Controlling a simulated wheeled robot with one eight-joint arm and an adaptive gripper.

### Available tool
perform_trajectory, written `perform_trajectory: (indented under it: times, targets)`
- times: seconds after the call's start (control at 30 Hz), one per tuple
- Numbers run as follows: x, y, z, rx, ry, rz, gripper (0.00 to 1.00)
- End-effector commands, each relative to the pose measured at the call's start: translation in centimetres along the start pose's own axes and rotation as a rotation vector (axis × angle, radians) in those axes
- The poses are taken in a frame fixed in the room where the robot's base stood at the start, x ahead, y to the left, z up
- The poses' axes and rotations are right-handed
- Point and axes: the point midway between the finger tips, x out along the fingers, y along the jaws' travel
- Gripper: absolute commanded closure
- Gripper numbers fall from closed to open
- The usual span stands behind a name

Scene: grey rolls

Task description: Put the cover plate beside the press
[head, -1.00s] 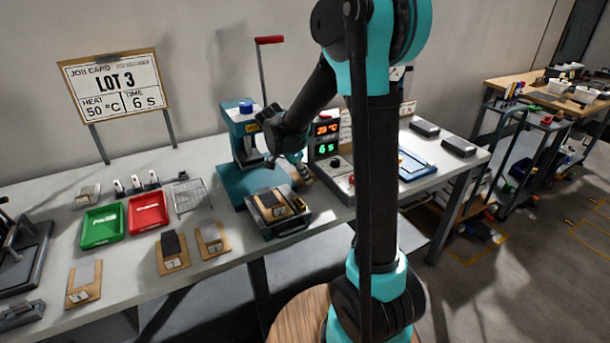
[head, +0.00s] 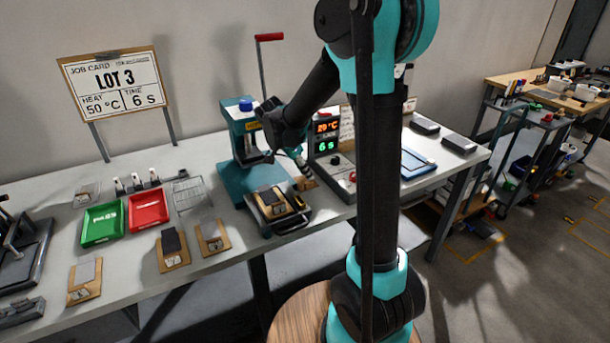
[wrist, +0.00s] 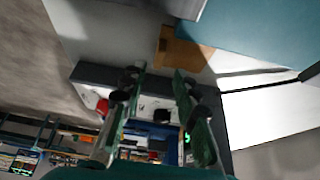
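The teal press (head: 243,150) stands at the back of the bench. A flat brown plate, seemingly the cover plate (head: 306,184), lies on the bench just right of the press base. It also shows in the wrist view (wrist: 184,48), flat near a teal surface. My gripper (head: 303,168) is above and close to this plate in the head view, where its fingers are small and dark. In the wrist view my gripper (wrist: 158,72) has its two fingers apart with nothing held between them.
A dark tray (head: 293,222) with brown-backed pieces sits in front of the press. The control box (head: 330,165) stands close on the right. Green (head: 101,224) and red (head: 148,210) trays and several brown-backed pieces lie to the left.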

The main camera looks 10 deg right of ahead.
Motion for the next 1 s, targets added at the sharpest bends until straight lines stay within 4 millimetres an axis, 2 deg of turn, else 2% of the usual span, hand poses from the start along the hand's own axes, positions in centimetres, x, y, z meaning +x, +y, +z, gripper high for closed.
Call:
perform_trajectory:
  times: [0.3,0.5,0.6,0.77,0.87,1.0]
  targets:
    - [-6.9,0.0,0.1,-0.003,0.000,-0.001,0.70]
    - [-10.1,0.0,0.1,-0.002,0.000,-0.001,0.70]
    - [-10.9,0.0,0.1,-0.002,0.000,-0.001,0.70]
    - [-10.6,1.0,-0.1,-0.049,-0.019,-0.008,0.70]
    - [-8.8,3.3,-0.4,-0.164,-0.058,-0.033,0.70]
    - [-5.1,8.3,-0.2,-0.418,-0.126,-0.117,0.70]
